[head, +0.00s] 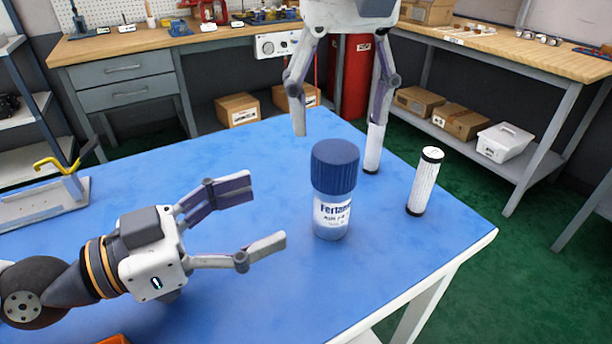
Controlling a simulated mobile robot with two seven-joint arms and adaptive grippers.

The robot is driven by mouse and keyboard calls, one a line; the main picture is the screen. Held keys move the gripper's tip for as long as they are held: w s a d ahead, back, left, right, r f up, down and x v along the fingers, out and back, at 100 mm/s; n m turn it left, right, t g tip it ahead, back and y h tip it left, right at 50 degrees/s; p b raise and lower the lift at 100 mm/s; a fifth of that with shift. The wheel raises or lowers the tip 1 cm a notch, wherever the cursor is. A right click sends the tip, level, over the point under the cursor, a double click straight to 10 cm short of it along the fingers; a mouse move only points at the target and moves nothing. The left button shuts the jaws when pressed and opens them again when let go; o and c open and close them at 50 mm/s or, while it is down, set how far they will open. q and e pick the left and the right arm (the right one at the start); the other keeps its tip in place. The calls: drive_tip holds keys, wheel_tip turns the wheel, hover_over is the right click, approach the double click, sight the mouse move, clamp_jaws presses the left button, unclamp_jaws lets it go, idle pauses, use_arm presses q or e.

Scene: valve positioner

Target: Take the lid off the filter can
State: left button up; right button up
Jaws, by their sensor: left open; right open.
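The filter can stands upright on the blue table. Its ribbed dark blue lid (335,165) sits on top, and its white and blue labelled body (332,217) shows below. My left gripper (270,215) is open and empty, left of the can, with its fingers pointing toward it and a gap between. My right gripper (336,148) comes down from the top, open with its fingers spread wide, above and behind the can. One right finger shows left of the lid and the other to its right. I cannot tell how far they are from the can.
A white cylindrical filter with black ends (425,181) stands right of the can. Another white cylinder (373,149) shows by the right gripper's right finger. A grey fixture with a yellow handle (50,195) is at the left. The blue table (240,290) is clear in front.

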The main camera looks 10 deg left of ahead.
sight(317, 187)
use_arm(q)
drive_tip(key=shift+w+a, duration=0.2)
drive_tip(key=shift+w, duration=0.05)
use_arm(e)
drive_tip(key=shift+w+a, duration=0.2)
drive_tip(key=shift+w, duration=0.05)
use_arm(q)
drive_tip(key=shift+w+d, duration=0.15)
drive_tip(key=shift+d, duration=0.05)
drive_tip(key=x, duration=1.1)
drive_tip(key=shift+d, duration=0.35)
use_arm(e)
drive_tip(key=shift+s+d, duration=0.1)
drive_tip(key=shift+r, duration=0.1)
use_arm(q)
drive_tip(key=shift+c, duration=0.3)
